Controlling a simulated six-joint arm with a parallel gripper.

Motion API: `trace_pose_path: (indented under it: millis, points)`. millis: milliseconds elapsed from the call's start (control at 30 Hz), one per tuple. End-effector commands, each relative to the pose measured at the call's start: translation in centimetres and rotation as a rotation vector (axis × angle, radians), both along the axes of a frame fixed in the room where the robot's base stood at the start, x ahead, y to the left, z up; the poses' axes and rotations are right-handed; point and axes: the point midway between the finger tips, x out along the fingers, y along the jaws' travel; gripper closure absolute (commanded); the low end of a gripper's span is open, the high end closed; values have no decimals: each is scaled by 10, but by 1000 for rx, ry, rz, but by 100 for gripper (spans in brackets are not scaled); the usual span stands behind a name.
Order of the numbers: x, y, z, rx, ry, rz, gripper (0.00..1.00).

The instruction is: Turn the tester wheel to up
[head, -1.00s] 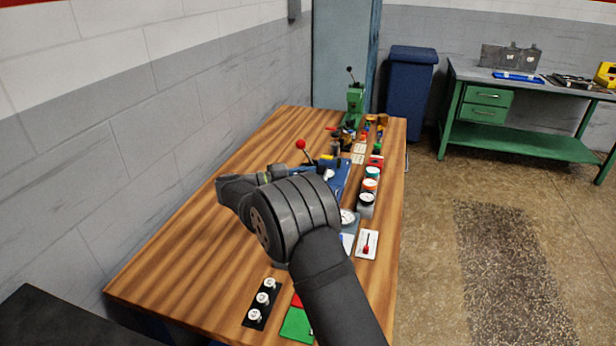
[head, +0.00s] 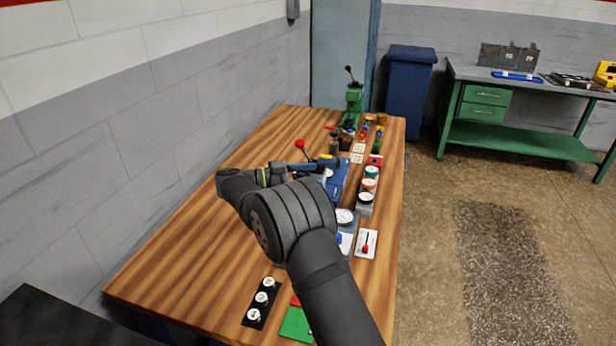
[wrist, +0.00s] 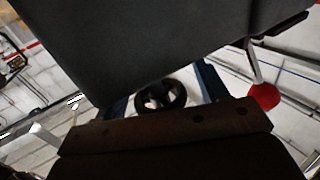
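The tester (head: 338,184) is a blue device on the wooden bench, with a red-ball lever (head: 300,144) beside it. In the wrist view a dark round wheel with spokes (wrist: 160,95) sits against a white and blue body. My gripper (wrist: 168,106) shows there as two broad dark fingers, one above and one below the wheel, with a gap between them. The wheel shows in that gap; whether a finger touches it I cannot tell. The red ball also shows in the wrist view (wrist: 264,96). In the head view my arm partly hides the tester, and I cannot make out the wheel.
The wooden bench (head: 190,235) also holds a row of round jars (head: 369,184), a card with a red switch (head: 366,243), a black strip with white knobs (head: 262,298) and a green press (head: 354,100). The bench's left side is clear, along a block wall.

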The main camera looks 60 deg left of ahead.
Motion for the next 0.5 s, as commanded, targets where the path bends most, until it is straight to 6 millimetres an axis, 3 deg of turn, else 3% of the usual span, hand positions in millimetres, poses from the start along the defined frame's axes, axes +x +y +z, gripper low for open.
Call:
trace_pose_path:
  millis: [267,500]
  points:
    - [-5,2,-1,-2,1,2,33]
    - [-42,15,-1,0,1,3,33]
